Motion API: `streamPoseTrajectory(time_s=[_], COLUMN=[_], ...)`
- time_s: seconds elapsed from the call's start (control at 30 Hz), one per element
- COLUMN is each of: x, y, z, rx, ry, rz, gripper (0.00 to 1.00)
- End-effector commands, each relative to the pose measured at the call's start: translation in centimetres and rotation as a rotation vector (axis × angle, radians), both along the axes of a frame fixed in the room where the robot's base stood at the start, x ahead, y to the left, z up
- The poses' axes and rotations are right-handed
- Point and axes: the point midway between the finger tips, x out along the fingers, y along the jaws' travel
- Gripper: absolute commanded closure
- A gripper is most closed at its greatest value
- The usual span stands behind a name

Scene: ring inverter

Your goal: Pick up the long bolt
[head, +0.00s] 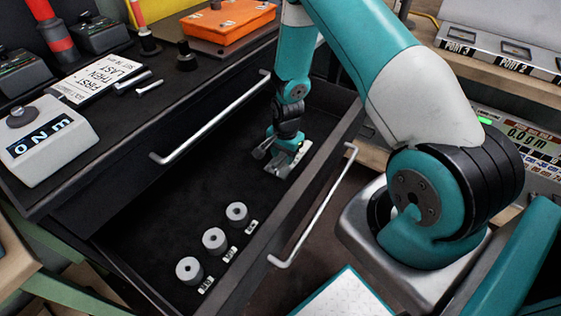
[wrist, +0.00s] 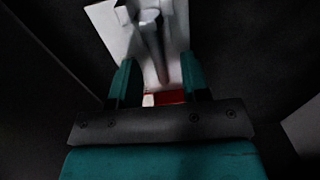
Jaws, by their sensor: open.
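My gripper (head: 281,155) points down inside the open drawer, low over a pale plate (head: 276,169). In the wrist view its two teal fingers (wrist: 157,68) are apart. A grey bolt-like piece with a wider head and a long narrow shaft (wrist: 153,42) shows beyond and between the fingertips, over the pale plate (wrist: 176,22). I see no finger closed on it. In the head view the gripper hides most of this spot. I cannot tell whether the piece lies flat or is tilted.
The drawer front (head: 250,262) and its side walls enclose the arm. Several grey ring weights (head: 214,240) with small labels stand in the drawer's near part. Two small silver rods (head: 149,87) lie on the desktop beside a printed card (head: 98,79). A scale (head: 522,138) stands at right.

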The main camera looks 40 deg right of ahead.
Motion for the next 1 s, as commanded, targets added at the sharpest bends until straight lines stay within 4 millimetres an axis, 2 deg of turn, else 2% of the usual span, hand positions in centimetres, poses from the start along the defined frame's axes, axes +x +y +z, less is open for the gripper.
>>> streamPoseTrajectory(time_s=[0.2, 0.27, 0.4, 0.77, 0.87, 1.0], x=[0.0, 0.0, 0.0, 0.0, 0.1, 0.1], y=[0.0, 0.0, 0.0, 0.0, 0.0, 0.0], z=[-0.1, -0.1, -0.1, 0.1, 0.7, 2.5], rx=[-0.001, 0.0, 0.0, -0.001, 0.0, -0.001], ry=[-0.001, -0.001, -0.001, -0.001, -0.002, -0.003], rz=[0.0, 0.0, 0.0, 0.0, 0.0, 0.0], gripper=[0.58, 0.69, 1.0, 1.0, 1.0, 1.0])
